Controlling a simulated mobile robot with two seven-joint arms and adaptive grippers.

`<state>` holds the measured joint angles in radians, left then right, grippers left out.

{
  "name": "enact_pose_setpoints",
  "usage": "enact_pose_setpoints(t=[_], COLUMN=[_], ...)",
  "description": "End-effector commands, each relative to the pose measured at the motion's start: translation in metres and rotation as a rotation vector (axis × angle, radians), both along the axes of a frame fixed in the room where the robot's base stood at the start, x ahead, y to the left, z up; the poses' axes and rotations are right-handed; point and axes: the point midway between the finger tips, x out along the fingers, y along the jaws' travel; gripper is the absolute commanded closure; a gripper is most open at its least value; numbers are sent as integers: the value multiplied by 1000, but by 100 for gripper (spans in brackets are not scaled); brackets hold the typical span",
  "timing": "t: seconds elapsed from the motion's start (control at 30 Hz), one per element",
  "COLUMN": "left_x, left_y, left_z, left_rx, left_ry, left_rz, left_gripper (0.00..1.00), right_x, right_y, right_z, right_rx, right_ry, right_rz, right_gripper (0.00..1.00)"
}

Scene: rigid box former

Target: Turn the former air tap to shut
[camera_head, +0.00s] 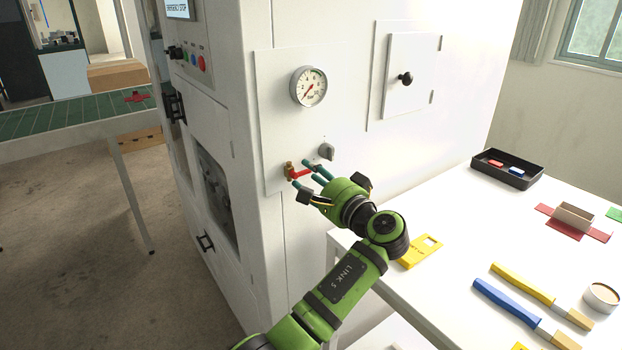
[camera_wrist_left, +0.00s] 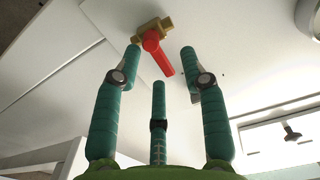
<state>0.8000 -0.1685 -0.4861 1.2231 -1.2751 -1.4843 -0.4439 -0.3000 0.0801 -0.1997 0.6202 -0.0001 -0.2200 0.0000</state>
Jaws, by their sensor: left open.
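The air tap is a brass valve body (camera_head: 288,168) with a red lever (camera_head: 301,174) on the white former's side panel (camera_head: 270,120). In the left wrist view the brass body (camera_wrist_left: 150,32) sits at the top, and the red lever (camera_wrist_left: 158,54) slants down and to the right from it. My left gripper (camera_head: 308,172) is at the tap with its green fingers spread. In the left wrist view the open fingers (camera_wrist_left: 160,70) stand around the lever's free end, with no clear contact. My right gripper is in neither view.
A white table (camera_head: 450,240) at right carries a black tray (camera_head: 507,168), brushes and a yellow card (camera_head: 420,251). A green conveyor (camera_head: 70,116) stands at left.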

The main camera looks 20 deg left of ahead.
Motion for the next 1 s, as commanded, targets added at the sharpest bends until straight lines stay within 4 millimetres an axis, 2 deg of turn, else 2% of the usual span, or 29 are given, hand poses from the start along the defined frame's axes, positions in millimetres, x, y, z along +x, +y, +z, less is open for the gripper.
enact_pose_setpoints(t=[0.17,0.53,1.0], left_x=[-6,-41,-46], left_y=[-9,-54,-59], left_z=[-1,0,0], left_rx=[0,-1,0], left_ry=[0,1,0], left_rz=[-2,-2,0], left_gripper=[57,57,57], right_x=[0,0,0], right_y=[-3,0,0], right_z=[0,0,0], right_rx=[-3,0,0], right_ry=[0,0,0], right_rz=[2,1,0], right_gripper=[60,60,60])
